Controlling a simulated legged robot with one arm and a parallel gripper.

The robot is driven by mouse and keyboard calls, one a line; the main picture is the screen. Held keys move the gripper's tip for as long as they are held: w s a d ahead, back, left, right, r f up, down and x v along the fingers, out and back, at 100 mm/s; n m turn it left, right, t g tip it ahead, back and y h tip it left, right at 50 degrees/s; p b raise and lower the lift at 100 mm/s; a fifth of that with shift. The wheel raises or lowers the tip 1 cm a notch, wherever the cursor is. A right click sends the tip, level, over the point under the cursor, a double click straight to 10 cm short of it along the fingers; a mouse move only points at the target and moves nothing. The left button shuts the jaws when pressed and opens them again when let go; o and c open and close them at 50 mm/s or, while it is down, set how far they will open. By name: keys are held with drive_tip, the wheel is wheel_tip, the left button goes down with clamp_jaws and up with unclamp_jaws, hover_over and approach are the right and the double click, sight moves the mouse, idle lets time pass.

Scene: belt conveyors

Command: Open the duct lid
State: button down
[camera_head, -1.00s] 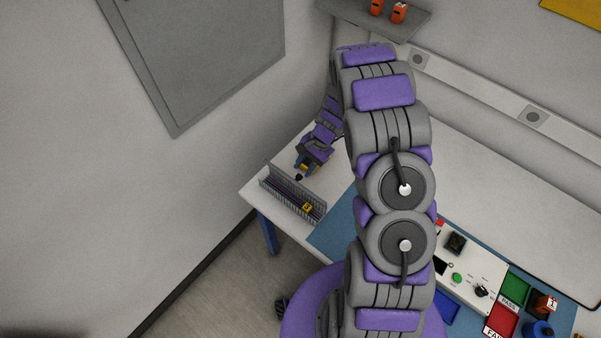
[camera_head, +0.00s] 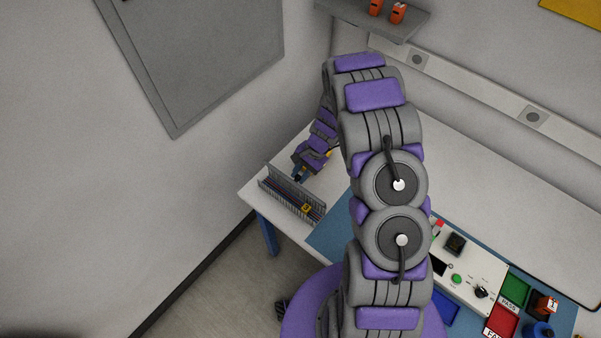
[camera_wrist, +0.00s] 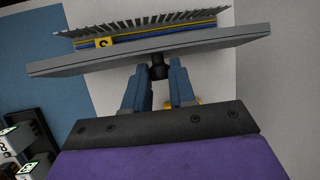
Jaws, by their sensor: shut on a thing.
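The slotted grey duct (camera_head: 312,215) lies along the left edge of the table, with cables and a yellow tag (camera_head: 306,208) visible inside. In the wrist view its comb-like teeth (camera_wrist: 150,20) stand behind a long grey plate (camera_wrist: 215,42), which appears to be the lid, tilted at the duct's near side. A small black knob (camera_wrist: 158,68) projects from the plate. My gripper (camera_wrist: 160,75) has its two blue fingers shut on this knob. In the head view my gripper (camera_head: 299,177) is beside the duct's back side, and the knob is mostly hidden.
A blue mat (camera_head: 332,236) lies right of the duct. A control panel (camera_head: 470,268) and green and red bins (camera_head: 503,320) stand at the right front. A shelf (camera_head: 375,20) hangs at the back. The white tabletop (camera_head: 480,185) is largely clear behind my arm.

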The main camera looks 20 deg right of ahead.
drive_tip(key=shift+w, duration=0.1)
drive_tip(key=shift+w+d+f+m+g+y+p, duration=0.15)
drive_tip(key=shift+w+d+f+g+y+p, duration=0.3)
drive_tip(key=shift+y, duration=0.35)
drive_tip(key=shift+w+d+f+m+g+y+p, duration=0.1)
drive_tip(key=shift+w+d+m+g+y+p, duration=0.1)
drive_tip(key=shift+d+g+y+p, duration=0.4)
drive_tip(key=shift+a, duration=0.1)
drive_tip(key=c, duration=1.2)
unclamp_jaws()
drive_tip(key=v, duration=1.7)
drive_tip(key=shift+w+d+f, duration=0.1)
drive_tip(key=shift+d+f, duration=0.05)
drive_tip(key=shift+d, duration=0.35)
drive_tip(key=shift+f+y, duration=0.1)
drive_tip(key=shift+y, duration=0.2)
